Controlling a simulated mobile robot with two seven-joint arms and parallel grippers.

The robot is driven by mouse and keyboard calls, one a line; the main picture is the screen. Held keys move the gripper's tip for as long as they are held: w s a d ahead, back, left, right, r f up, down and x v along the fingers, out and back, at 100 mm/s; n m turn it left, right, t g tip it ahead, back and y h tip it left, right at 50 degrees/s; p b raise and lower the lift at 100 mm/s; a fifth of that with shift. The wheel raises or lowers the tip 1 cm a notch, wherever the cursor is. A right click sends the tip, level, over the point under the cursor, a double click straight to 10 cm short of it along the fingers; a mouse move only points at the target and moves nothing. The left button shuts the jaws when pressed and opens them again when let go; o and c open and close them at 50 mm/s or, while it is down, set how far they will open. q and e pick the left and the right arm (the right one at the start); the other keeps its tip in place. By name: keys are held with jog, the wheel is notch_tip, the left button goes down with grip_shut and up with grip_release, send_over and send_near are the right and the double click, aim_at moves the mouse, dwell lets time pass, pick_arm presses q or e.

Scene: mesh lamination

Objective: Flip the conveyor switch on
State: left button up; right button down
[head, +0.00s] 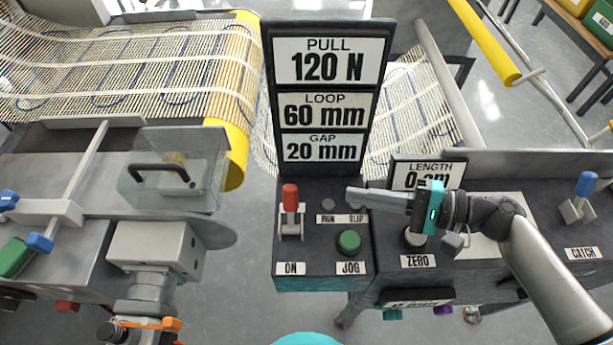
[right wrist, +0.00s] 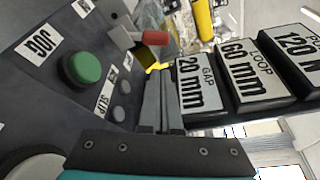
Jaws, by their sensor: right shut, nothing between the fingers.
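The conveyor switch is a lever with a red handle (head: 290,197) on the dark control panel (head: 322,248), above an ON label (head: 291,268). Its handle points up, away from the label. It also shows in the right wrist view as a red handle (right wrist: 155,38) on a grey bracket. My right gripper (head: 350,197) is shut and empty, with its fingers pointing left, to the right of the lever and apart from it. Its fingertips also show in the right wrist view (right wrist: 161,72).
A green JOG button (head: 349,242) and the RUN and SLIP lamps sit beside the lever. A tall sign (head: 325,90) stands behind the panel. A ZERO knob (head: 414,237) is under my right gripper. A clear guard (head: 172,172) stands at left.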

aim_at(291, 207)
jog(key=shift+s+a, duration=0.1)
jog(key=x, duration=0.8)
jog(key=shift+a, duration=0.35)
jog(key=shift+w+a+f, duration=0.2)
jog(key=shift+w+a, duration=0.15)
jog(key=shift+a, duration=0.2)
pick_arm(q)
jog(key=shift+w+r, duration=0.15)
jog(key=shift+r, duration=0.1)
jog(key=shift+s, duration=0.2)
jog(key=shift+f, duration=0.15)
jog(key=shift+f, duration=0.25)
pick_arm(e)
jog(key=shift+s+r+n, duration=0.15)
jog(key=shift+s+n, duration=0.05)
jog(key=shift+n, duration=0.1)
